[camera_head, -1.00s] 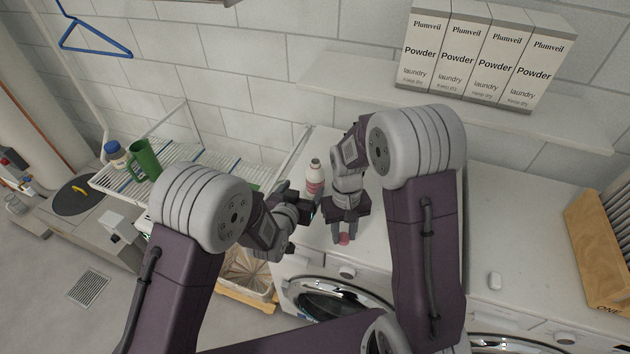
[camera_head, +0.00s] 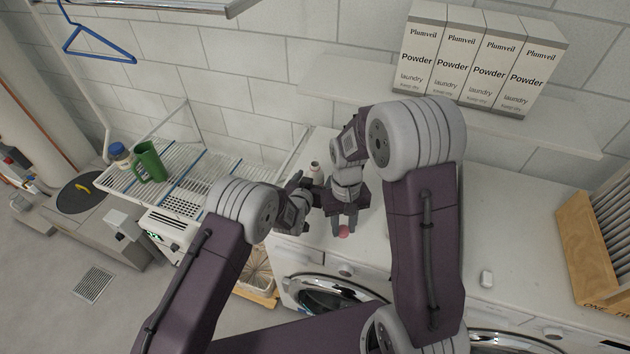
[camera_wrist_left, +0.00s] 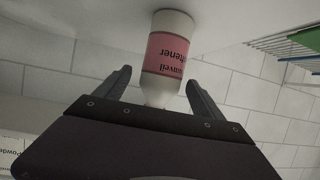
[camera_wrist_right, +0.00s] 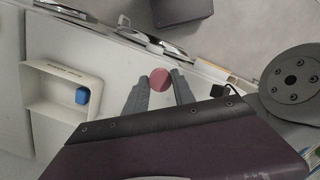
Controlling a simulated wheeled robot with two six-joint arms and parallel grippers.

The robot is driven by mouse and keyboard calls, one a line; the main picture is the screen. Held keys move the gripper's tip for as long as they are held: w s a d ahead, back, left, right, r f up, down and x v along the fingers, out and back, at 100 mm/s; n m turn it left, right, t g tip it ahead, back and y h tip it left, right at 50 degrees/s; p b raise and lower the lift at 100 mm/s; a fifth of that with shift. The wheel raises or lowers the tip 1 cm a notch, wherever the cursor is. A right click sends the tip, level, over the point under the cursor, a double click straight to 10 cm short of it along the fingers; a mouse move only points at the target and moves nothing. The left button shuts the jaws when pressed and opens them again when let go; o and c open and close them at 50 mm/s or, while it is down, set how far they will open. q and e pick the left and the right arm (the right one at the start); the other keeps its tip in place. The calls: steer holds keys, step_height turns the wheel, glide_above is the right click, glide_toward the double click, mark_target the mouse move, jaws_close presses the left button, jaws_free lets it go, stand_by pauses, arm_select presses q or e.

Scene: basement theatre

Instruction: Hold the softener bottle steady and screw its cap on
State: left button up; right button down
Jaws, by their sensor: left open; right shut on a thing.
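The softener bottle (camera_head: 314,166) stands on the white top; in the head view only its upper end shows behind my left gripper (camera_head: 313,188). In the left wrist view the white bottle with a pink label (camera_wrist_left: 166,50) appears upside down, its neck end toward the palm and between the fingers. My left gripper (camera_wrist_left: 160,80) is open around it, with gaps visible on both sides. My right gripper (camera_head: 343,226) is shut on the reddish-pink cap (camera_head: 343,232), held at its fingertips in front of the bottle. The cap also shows in the right wrist view (camera_wrist_right: 159,79).
Powder boxes (camera_head: 475,60) stand on a wall shelf. A wire rack (camera_head: 190,190) at left carries a green jug (camera_head: 149,162) and a blue-capped jar (camera_head: 119,154). In the right wrist view a white tray (camera_wrist_right: 40,82) holds a blue item (camera_wrist_right: 82,95). The top right of my right arm is mostly clear.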

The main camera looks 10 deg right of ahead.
arm_select(q)
steer(key=shift+x, duration=1)
arm_select(e)
steer(key=shift+r, duration=0.1)
